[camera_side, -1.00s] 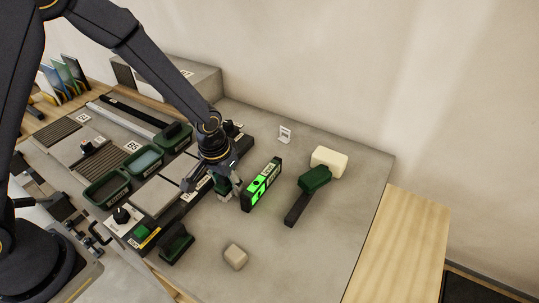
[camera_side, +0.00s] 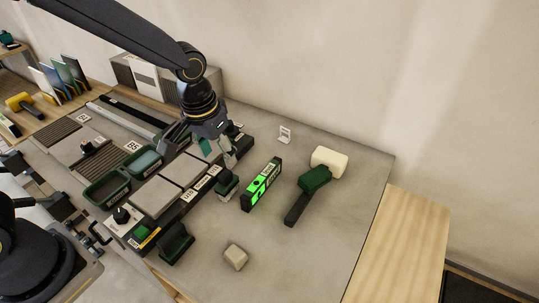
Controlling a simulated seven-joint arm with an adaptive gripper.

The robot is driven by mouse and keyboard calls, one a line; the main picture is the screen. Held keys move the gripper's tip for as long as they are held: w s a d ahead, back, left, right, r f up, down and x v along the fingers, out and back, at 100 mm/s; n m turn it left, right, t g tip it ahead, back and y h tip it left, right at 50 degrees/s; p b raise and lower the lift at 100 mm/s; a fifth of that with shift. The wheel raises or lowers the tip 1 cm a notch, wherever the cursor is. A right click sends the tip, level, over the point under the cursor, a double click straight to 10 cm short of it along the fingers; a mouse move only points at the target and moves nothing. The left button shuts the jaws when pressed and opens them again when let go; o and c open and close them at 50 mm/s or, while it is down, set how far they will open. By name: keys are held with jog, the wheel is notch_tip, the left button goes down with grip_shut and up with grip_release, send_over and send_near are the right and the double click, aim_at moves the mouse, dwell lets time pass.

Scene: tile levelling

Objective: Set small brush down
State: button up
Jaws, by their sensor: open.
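The small brush (camera_side: 228,183) is a dark green block with a pale lower edge. It stands on the grey work surface, just left of the green level and beside the row of pale tiles (camera_side: 183,170). My gripper (camera_side: 222,158) is open above and slightly behind the brush. A small gap seems to show between the fingertips and the brush, though the angle makes contact hard to judge. The bright green level (camera_side: 262,186) stands on its edge.
A small beige block (camera_side: 235,257) sits in front. Green trays (camera_side: 106,187) and a dark green holder (camera_side: 176,244) are left. The right of the grey surface is clear.

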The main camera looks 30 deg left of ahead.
jog(key=s+a+r+t, duration=0.3)
jog(key=s+a+r, duration=0.8)
jog(key=s, duration=0.5)
notch_tip(320, 180, up, 3)
jog(key=shift+f+t, duration=0.1)
jog(key=shift+t, duration=0.3)
